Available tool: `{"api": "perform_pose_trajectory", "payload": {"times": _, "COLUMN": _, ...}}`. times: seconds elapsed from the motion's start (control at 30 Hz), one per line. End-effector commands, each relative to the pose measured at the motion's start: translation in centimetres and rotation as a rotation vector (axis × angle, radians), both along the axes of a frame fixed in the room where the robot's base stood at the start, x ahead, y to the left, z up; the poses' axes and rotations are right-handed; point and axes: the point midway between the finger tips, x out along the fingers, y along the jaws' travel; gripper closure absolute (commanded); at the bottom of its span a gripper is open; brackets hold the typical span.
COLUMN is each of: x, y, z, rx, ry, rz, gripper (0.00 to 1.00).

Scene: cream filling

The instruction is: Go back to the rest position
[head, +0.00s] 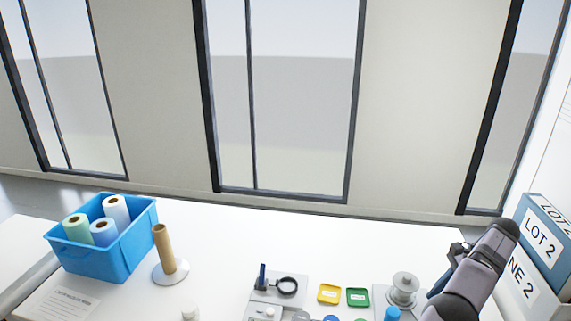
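My arm rises from the bottom right of the head view, beside the stacked boxes. My gripper (455,252) seems to be the dark part at the left of the arm's upper end, above the right side of the white table (215,228). It is small and partly hidden by the arm, so I cannot tell whether it is open or shut. I see nothing hanging from it.
Boxes marked LOT 2 (540,240) stand close right of my arm. A metal spool-like device (403,289), a green tray (358,297), a yellow tray (329,293) and a blue crate (104,262) of rolls stand leftward. The table's back middle is clear.

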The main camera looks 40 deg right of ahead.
Motion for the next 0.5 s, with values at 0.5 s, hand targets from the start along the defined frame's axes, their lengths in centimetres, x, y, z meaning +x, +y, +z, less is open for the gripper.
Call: {"api": "perform_pose_trajectory", "payload": {"times": 0.5, "x": 19.2, "y": 14.2, "z": 4.4, "rx": -0.153, "ry": -0.003, "rz": 0.688, "gripper": 0.73}}
